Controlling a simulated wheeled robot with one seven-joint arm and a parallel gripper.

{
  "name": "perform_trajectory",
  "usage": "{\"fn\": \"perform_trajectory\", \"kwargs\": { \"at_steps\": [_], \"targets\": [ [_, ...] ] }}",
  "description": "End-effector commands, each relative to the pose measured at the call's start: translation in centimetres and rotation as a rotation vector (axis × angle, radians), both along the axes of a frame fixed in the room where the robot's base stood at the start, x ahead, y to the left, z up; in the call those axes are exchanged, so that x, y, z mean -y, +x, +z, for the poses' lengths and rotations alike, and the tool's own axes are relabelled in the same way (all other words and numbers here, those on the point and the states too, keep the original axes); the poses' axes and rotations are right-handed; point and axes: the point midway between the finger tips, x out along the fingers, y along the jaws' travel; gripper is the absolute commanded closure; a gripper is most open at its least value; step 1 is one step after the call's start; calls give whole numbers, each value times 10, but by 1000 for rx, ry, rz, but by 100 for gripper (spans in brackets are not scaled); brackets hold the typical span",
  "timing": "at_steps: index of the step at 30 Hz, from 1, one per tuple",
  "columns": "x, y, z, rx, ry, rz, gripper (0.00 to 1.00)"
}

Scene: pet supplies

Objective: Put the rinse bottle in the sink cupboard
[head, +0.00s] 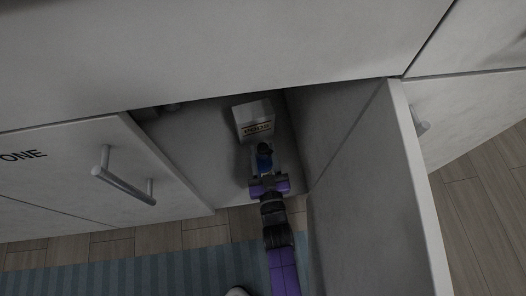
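The sink cupboard (205,150) is open, and I look down into it. My gripper (265,168) reaches into the cupboard from the front, low over its floor.
A grey-white box with a printed label (253,116) stands just behind the bottle. The open door (415,200) is close on my arm's right. A closed front with a bar handle (125,184) is on the left. The cupboard floor left of the gripper looks clear. A striped blue rug (130,270) lies in front.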

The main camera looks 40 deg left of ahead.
Motion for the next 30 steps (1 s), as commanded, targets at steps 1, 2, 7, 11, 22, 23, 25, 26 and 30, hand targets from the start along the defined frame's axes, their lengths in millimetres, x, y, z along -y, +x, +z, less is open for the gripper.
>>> {"fn": "perform_trajectory", "kwargs": {
  "at_steps": [1,2,7,11,22,23,25,26,30],
  "targets": [
    [0,0,0,0,0,0,52],
    [0,0,0,0,0,0,52],
    [0,0,0,0,0,0,52],
    [0,0,1,0,0,0,52],
    [46,-39,6,-3,-2,-2,52],
    [50,-43,6,-3,-2,-2,52],
    [61,-52,5,-3,-2,-2,52],
    [65,-55,5,-3,-2,-1,52],
    [81,-69,4,-1,-2,-1,52]
  ]
}}
